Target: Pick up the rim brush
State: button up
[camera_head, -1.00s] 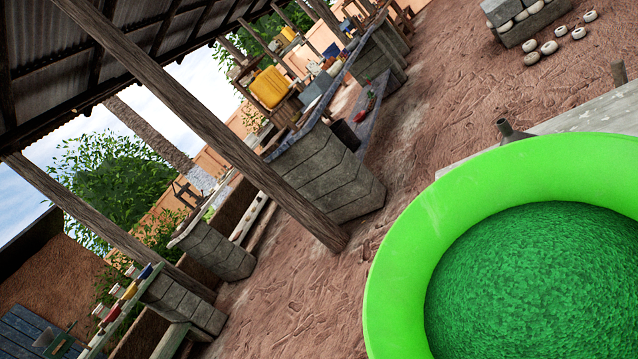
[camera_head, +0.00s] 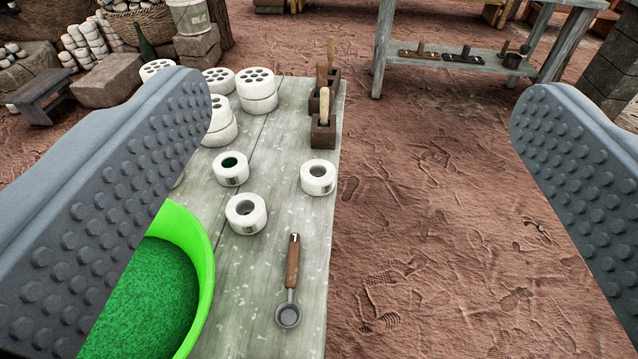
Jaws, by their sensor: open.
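My gripper (camera_head: 362,105) is open and empty, with one dimpled grey finger at each side of the view. Between the fingers lies a grey wooden table. Near its far right corner, two dark brown blocks hold upright wooden handles: a nearer pale handle (camera_head: 324,103) and a farther one (camera_head: 331,55). These may be brushes, but bristles are hidden and I cannot tell which is the rim brush. All of them are apart from and beyond my gripper.
The table (camera_head: 262,270) bears a green tub (camera_head: 205,262) at left, a small ladle (camera_head: 291,280), white ring pots (camera_head: 246,213) and several white perforated cylinders (camera_head: 257,88). Bare earth floor lies right. A grey bench (camera_head: 450,60) stands behind.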

aim_at(324, 90)
jog(key=u, duration=0.55)
jog(key=k+l, duration=0.1)
jog(key=l, duration=0.55)
jog(key=i+l, duration=0.1)
jog(key=l, duration=0.25)
jog(key=i+l, duration=0.1)
jog(key=l, duration=0.25)
jog(key=i+l, duration=0.1)
jog(key=l, duration=0.25)
jog(key=i+l, duration=0.3)
jog(key=i, duration=0.2)
